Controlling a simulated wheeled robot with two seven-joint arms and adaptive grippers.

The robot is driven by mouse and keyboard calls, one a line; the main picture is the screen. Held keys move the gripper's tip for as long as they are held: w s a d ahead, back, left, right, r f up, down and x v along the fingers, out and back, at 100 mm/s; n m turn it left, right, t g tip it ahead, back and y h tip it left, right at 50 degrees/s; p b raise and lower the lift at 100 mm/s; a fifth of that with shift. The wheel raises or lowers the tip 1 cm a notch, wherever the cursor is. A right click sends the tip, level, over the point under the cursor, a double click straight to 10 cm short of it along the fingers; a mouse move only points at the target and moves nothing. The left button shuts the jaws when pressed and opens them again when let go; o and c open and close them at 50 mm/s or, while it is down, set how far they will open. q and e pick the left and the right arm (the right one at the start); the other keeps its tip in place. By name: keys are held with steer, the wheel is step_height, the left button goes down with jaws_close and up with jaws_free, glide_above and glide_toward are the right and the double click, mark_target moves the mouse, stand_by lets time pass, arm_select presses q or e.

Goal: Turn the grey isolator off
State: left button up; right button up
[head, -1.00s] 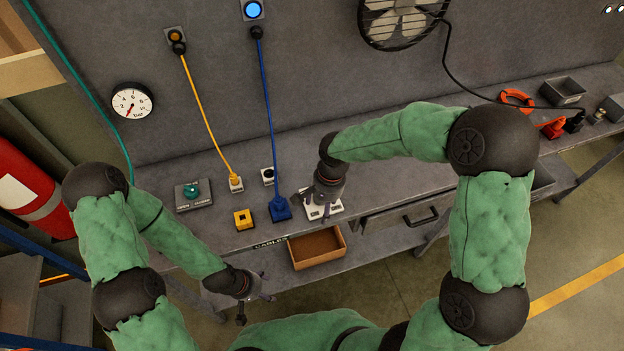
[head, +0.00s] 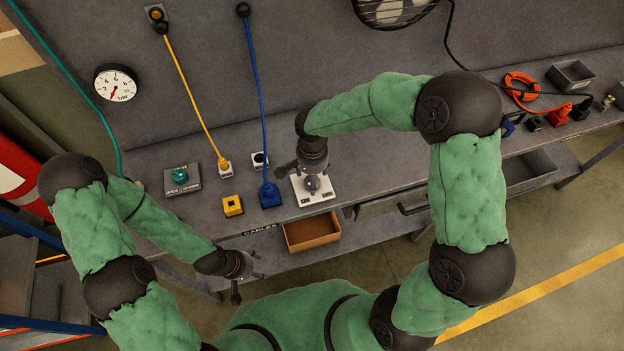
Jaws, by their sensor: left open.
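A white plate (head: 301,193) with a grey round knob (head: 313,184) lies near the bench's front edge in the head view; it looks like the grey isolator. My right gripper (head: 308,168) is just behind and above the knob, pointing down. Its fingers are dark and partly hidden, so I cannot tell whether they touch the knob or how far they are apart. The knob's exact setting is too small to read. My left gripper (head: 248,277) is open and empty, in front of the bench edge at the lower left.
A grey box with a green knob (head: 180,175), a yellow block (head: 232,205) and a blue plug (head: 269,196) stand left of the plate.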

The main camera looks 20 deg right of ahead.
steer(key=shift+f, duration=0.9)
steer(key=c, duration=1.1)
steer(key=shift+c, duration=0.2)
